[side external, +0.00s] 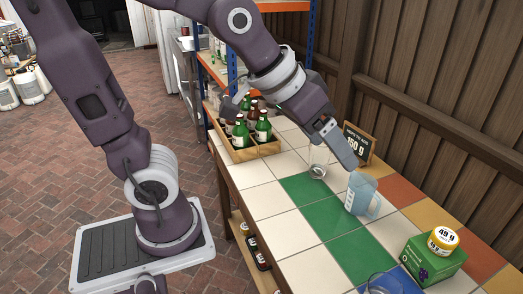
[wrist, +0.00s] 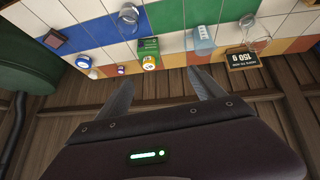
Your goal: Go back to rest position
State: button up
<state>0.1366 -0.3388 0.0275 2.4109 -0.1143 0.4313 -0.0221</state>
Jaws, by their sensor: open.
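My gripper (side external: 335,145) hangs over the tiled counter in the side view, its fingers near the clear glass (side external: 318,162) and above the counter. In the wrist view the two fingers (wrist: 163,86) are spread apart with nothing between them. The blue jug (side external: 362,195) stands upright on the counter, in front of and apart from the fingers; it also shows in the wrist view (wrist: 201,40). The glass also shows in the wrist view (wrist: 256,43).
A chalkboard sign (side external: 359,143) reading 150 g stands by the wooden fence. A green box (side external: 432,262) with a yellow-lidded jar (side external: 443,240) and a glass vessel (side external: 383,284) are at the near end. A wooden crate (side external: 243,155) holds several bottles. Green tiles (side external: 330,222) are clear.

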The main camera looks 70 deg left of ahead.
jog(key=s+a+f+g+y, duration=0.1)
jog(key=s+a, duration=0.3)
jog(key=s, duration=0.9)
jog(key=shift+g+y, duration=0.3)
jog(key=shift+a, duration=0.1)
